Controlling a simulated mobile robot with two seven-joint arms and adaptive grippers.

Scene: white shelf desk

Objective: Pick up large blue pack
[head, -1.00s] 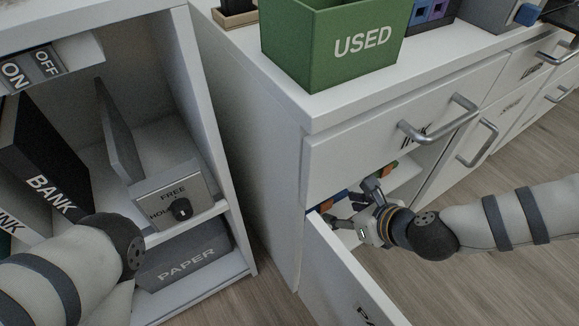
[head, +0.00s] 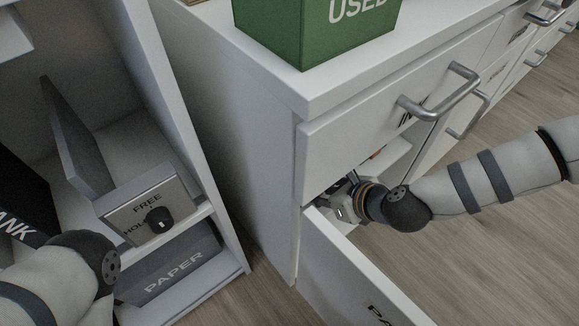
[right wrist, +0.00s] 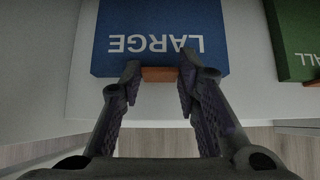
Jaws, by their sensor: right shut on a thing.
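The large blue pack (right wrist: 160,30) lies in the compartment, its white word LARGE upside down in the right wrist view. An orange tab (right wrist: 164,74) sticks out from its near edge. My right gripper (right wrist: 160,78) is shut on this tab, with one finger on each side. In the head view my right gripper (head: 345,192) reaches into the cabinet opening under the drawer, and the blue pack is hidden there. My left arm shows at the lower left, but its fingers are out of view.
A green pack (right wrist: 294,38) lies right of the blue one, with a gap between. The open cabinet door (head: 355,275) stands below my right arm. The drawer front (head: 375,135) with its handle is above. A green USED bin (head: 310,30) stands on top. A shelf unit (head: 215,180) is at left.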

